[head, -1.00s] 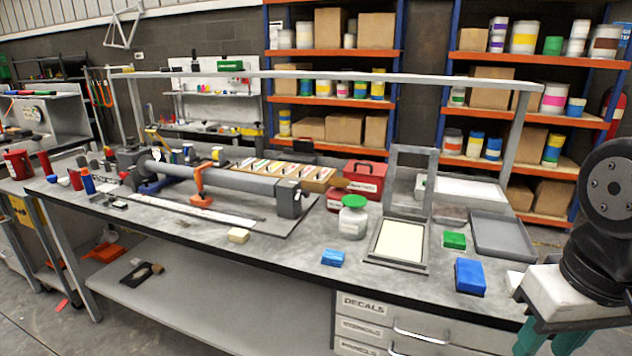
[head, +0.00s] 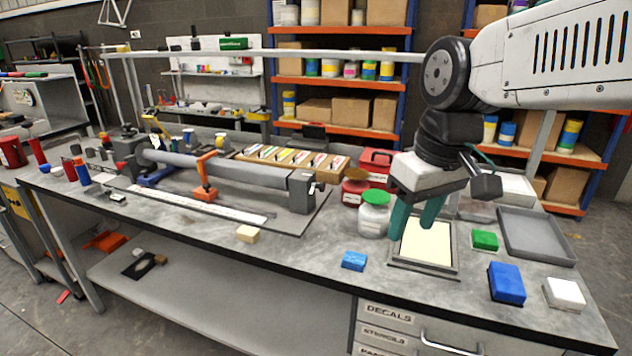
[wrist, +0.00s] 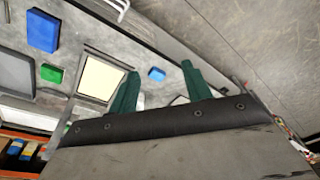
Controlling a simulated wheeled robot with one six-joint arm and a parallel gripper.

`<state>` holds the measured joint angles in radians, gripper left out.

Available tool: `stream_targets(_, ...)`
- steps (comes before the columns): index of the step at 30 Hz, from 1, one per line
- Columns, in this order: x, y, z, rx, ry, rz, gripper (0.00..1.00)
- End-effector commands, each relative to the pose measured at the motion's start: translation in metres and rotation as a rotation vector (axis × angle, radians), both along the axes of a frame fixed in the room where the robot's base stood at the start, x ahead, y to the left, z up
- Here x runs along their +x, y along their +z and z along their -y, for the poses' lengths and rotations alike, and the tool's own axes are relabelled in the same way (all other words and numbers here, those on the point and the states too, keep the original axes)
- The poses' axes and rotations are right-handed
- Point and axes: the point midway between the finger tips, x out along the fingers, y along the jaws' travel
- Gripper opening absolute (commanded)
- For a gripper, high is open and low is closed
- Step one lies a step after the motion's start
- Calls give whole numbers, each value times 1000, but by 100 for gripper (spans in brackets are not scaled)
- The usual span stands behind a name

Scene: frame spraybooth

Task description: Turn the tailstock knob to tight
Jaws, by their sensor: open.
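In the head view a grey tube (head: 228,168) lies along a fixture on the workbench. The grey block at its right end, the tailstock (head: 301,192), has a small knob (head: 318,187) on its right side, too small to read its setting. An orange clamp (head: 205,178) sits around the tube's middle. My gripper (head: 413,232) points down over the framed cream screen, right of the tailstock and apart from it. Its two green fingers are open and empty. In the wrist view the gripper (wrist: 160,80) shows both fingers spread, with no knob visible between them.
A jar with a green lid (head: 374,213) stands between the tailstock and my gripper. A blue block (head: 354,261) and a cream block (head: 248,233) lie near the front edge. The front strip is mostly clear.

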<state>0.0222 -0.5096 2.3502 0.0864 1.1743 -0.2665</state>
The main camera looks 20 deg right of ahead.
Motion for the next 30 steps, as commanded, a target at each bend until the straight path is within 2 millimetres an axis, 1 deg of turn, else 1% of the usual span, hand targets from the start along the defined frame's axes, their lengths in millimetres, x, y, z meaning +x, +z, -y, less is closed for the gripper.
stream_targets(1,30,4,-1,12,48,0,49)
stream_targets(4,87,12,-3,37,163,26,49)
stream_targets(5,104,13,-4,45,195,35,49)
stream_targets(6,127,12,-4,53,240,46,49)
stream_targets(8,163,10,-5,65,306,66,49)
stream_targets(9,186,7,-4,73,349,81,49)
stream_targets(11,221,0,-4,82,412,103,49)
stream_targets(12,243,-7,-3,87,452,118,49)
stream_targets(14,275,-16,-2,94,510,142,49)
stream_targets(15,294,-24,-1,96,546,158,49)
stream_targets(18,333,-42,2,101,618,191,49)
stream_targets(21,359,-56,4,101,670,217,49)
stream_targets(24,374,-65,6,101,700,232,49)
stream_targets(26,379,-69,6,99,711,238,49)
stream_targets(30,384,-83,1,101,716,239,49)
